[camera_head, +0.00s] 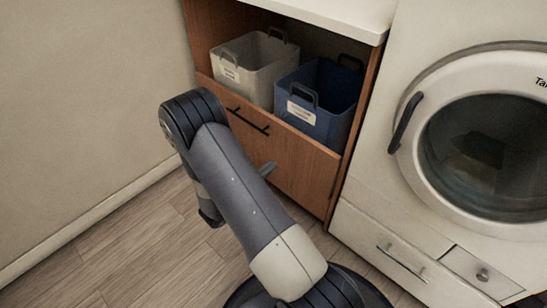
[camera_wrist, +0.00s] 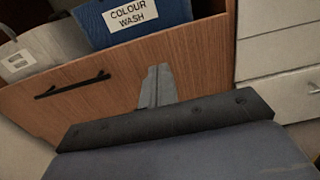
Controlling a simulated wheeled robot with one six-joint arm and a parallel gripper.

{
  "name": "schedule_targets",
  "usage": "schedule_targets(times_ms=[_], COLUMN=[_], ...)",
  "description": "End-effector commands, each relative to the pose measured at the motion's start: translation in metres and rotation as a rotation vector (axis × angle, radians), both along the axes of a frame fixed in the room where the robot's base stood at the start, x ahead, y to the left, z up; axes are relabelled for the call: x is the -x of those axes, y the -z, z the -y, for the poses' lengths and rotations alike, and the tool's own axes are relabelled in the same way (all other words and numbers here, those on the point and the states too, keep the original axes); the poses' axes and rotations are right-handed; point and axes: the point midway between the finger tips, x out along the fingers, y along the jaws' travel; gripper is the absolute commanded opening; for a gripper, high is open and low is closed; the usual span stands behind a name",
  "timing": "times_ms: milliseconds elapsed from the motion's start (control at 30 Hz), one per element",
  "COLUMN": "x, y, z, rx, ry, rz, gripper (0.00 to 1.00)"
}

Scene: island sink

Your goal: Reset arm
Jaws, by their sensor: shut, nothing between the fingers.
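My arm reaches up from the bottom of the head view and bends at the elbow beside the wooden drawer front (camera_head: 290,160). My gripper (camera_wrist: 158,70) shows in the wrist view with its two grey fingers together and nothing between them. It is in front of the drawer front, which also shows in the wrist view (camera_wrist: 210,62); I cannot tell whether the fingertips touch it.
The drawer holds a pale basket (camera_head: 255,68) and a blue basket (camera_head: 335,95) labelled "COLOUR WASH" in the wrist view. A dark handle (camera_head: 248,121) is on its front. A washing machine (camera_head: 420,190) stands right. A wall (camera_head: 80,110) is left. Wooden floor (camera_head: 130,250) is clear at lower left.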

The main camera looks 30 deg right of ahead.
Motion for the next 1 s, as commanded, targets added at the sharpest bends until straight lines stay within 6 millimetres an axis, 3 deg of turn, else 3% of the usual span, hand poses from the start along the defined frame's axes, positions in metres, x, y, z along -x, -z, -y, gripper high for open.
schedule_targets(times_ms=[533,1000], x=[-0.001,-0.021], y=[0.001,0.003], z=[0.003,0.072], rx=[0.0,-0.001], ry=[0.002,0.005], rz=[0.0,0.002], gripper=[0.0,0.0])
